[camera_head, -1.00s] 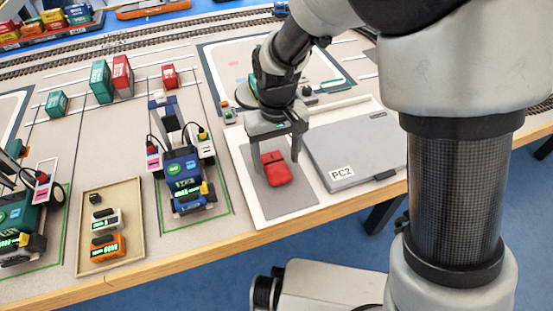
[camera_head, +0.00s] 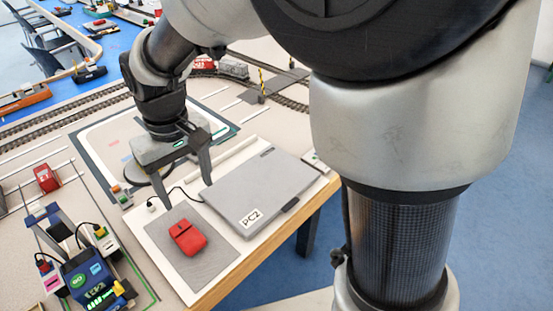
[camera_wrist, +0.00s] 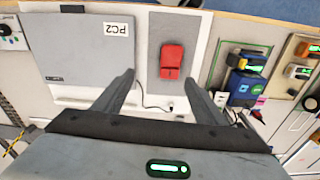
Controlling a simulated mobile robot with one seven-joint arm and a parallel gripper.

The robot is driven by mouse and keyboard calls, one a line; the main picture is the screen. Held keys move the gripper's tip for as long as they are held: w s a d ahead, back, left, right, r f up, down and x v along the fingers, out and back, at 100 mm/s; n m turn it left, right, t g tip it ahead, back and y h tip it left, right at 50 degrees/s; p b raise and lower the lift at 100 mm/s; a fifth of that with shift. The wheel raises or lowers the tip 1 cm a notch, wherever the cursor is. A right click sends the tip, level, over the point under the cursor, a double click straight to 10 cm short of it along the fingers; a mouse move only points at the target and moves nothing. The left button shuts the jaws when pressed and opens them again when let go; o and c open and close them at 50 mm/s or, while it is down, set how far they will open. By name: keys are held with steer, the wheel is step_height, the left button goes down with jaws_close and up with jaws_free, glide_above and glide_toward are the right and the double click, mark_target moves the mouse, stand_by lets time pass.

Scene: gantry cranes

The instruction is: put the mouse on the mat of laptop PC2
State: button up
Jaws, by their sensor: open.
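The red mouse (camera_head: 187,237) lies on the grey mat (camera_head: 210,263) beside the closed grey laptop PC2 (camera_head: 262,190). In the wrist view the mouse (camera_wrist: 171,60) also rests on the mat (camera_wrist: 155,30), with the laptop (camera_wrist: 75,65) to its left. My gripper (camera_head: 189,194) is open and empty. It is above the back end of the mat, apart from the mouse. In the wrist view its two fingers (camera_wrist: 154,94) are spread, with the mouse beyond them.
A red block (camera_head: 46,178) is farther left. Railway track (camera_head: 285,95) crosses the back. The table's wooden front edge (camera_head: 265,240) is close to the laptop.

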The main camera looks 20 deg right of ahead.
steer(key=s+d+r+m+t, duration=0.2)
steer(key=s+d+r, duration=0.3)
steer(key=d, duration=0.5)
steer(key=s+d+r+m+t, duration=0.3)
steer(key=s+d+r, duration=0.2)
steer(key=d, duration=0.5)
steer(key=shift+s, duration=0.85)
